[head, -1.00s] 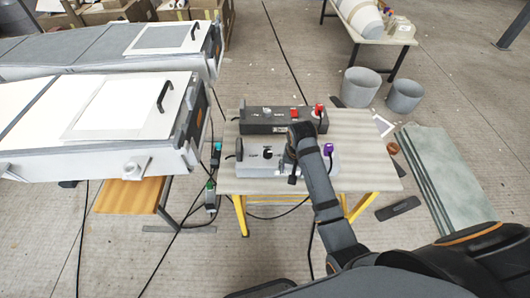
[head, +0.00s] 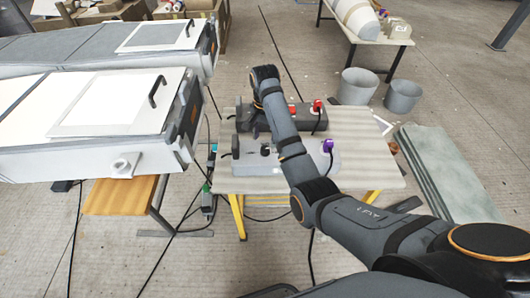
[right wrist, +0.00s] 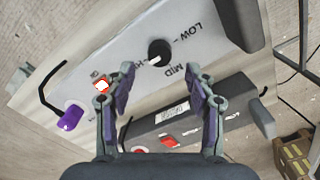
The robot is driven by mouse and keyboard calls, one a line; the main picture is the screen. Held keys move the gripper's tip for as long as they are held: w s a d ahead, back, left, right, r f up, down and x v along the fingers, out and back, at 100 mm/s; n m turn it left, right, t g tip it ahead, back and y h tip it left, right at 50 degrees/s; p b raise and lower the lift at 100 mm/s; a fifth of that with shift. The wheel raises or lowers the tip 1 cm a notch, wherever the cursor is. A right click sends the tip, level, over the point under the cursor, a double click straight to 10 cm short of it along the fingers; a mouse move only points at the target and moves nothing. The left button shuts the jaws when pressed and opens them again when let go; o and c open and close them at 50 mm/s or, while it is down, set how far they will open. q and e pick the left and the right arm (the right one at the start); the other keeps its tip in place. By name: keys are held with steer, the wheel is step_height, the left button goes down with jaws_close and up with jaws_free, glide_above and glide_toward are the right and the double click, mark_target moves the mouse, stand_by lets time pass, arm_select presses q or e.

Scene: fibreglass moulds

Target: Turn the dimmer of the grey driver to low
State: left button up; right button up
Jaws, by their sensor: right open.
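The light grey driver (head: 300,165) lies at the front of the small table, with a purple plug (head: 328,146) at its right end. Its black dimmer knob (head: 265,150) shows larger in the right wrist view (right wrist: 160,52). LOW, MID and what looks like HI are printed around it. The knob's white mark points lower left in that view, towards the HI side. My right gripper (right wrist: 150,82) is open and empty. Its fingers straddle the knob's line in the picture, with the knob beyond the tips. In the head view my right arm partly covers the driver. My left gripper is out of view.
A dark driver (head: 312,120) with red plugs lies behind the grey one. A red switch (right wrist: 102,86) sits on the grey panel. White moulds (head: 100,105) stand to the left. The table's right part (head: 365,150) is clear. Cables run over the floor.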

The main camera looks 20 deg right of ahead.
mark_target(265, 148)
step_height(265, 148, down, 4)
steer(key=shift+f+p, duration=0.2)
steer(key=shift+p, duration=0.3)
steer(key=shift+f, duration=0.4)
